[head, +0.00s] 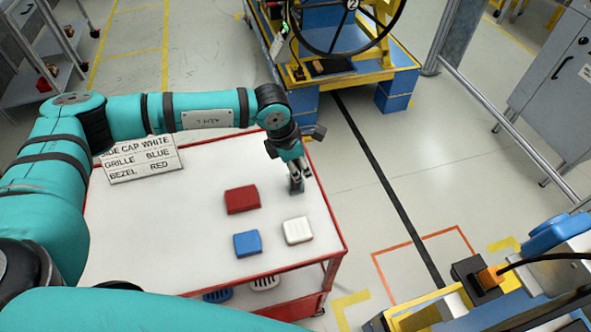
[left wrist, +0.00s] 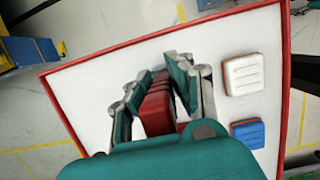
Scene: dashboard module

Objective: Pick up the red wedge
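The red wedge (head: 242,199) lies on the white top of a red-edged cart (head: 200,271), behind the blue piece and the white piece. My left gripper (head: 297,186) is above the cart, to the right of the red wedge in the head view and apart from it there. In the left wrist view the left gripper (left wrist: 163,95) has its fingers spread, and the red wedge (left wrist: 157,107) appears between them, partly hidden by the fingers and the teal gripper body. I see no clear contact. My right gripper is not in view.
A blue piece (head: 247,243) and a white piece (head: 297,230) lie near the red wedge. A blue and yellow stand (head: 333,78) with a wheel is behind. The cart top's front left is clear.

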